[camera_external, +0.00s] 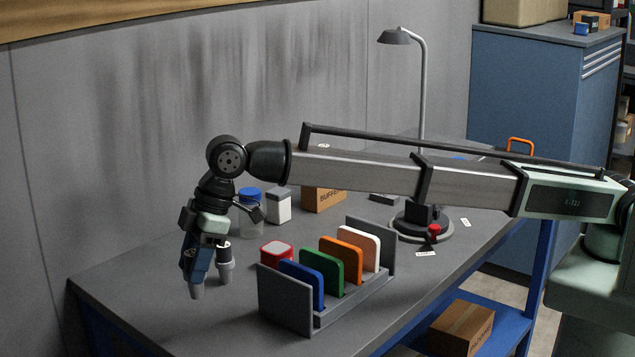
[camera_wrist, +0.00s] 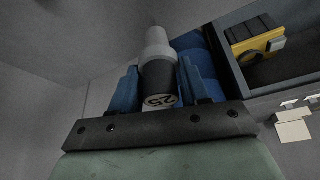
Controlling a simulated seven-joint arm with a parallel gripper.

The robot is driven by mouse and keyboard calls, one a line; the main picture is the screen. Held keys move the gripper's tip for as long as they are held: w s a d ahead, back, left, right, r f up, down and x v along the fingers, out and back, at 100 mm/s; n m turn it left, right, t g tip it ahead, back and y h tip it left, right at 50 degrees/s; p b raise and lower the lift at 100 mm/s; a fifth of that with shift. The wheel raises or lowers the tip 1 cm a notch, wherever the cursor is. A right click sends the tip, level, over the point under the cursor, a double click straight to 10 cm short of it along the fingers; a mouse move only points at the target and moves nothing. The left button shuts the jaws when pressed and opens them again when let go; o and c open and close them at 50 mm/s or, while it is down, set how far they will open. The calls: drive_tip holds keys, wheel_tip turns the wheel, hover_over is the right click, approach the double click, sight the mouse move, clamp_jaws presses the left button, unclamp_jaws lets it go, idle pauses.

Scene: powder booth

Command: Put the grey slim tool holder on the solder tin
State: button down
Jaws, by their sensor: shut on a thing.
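My gripper (camera_external: 197,270) hangs at the left, over the table's left part. Its blue fingers are shut on the grey slim tool holder (camera_wrist: 158,70), which has a dark, marked body and a pale grey nose pointing away from the palm. In the external view its pale tip (camera_external: 196,292) shows below the fingers, tilted slightly. I take the low red tin with a grey top (camera_external: 277,252) as the solder tin; it stands on the table to the right of my gripper, apart from it. Nothing is seen on its top.
Another dark and grey holder-like piece (camera_external: 225,264) is just right of my gripper; its support is unclear. A rack (camera_external: 285,300) of coloured plates stands in front of the tin. A blue-lidded jar (camera_external: 250,222), white container (camera_external: 278,207) and carton (camera_external: 322,200) stand behind. A lamp (camera_external: 424,100) rises farther right.

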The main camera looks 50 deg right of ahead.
drive_tip(key=shift+w+r, duration=0.1)
drive_tip(key=shift+r, duration=0.5)
drive_tip(key=w+d+r+m, duration=0.1)
drive_tip(key=w+d+r, duration=0.2)
drive_tip(key=w+d, duration=0.25)
wheel_tip(320, 180, up, 3)
drive_tip(key=m+t, duration=0.1)
drive_tip(key=m, duration=0.1)
hover_over(277, 248)
drive_tip(key=shift+h, duration=0.3)
drive_tip(key=shift+w+f, duration=0.1)
drive_tip(key=shift+f, duration=4.9)
drive_tip(key=shift+f, duration=0.15)
drive_tip(key=c, duration=0.5)
unclamp_jaws()
drive_tip(key=shift+c, duration=0.2)
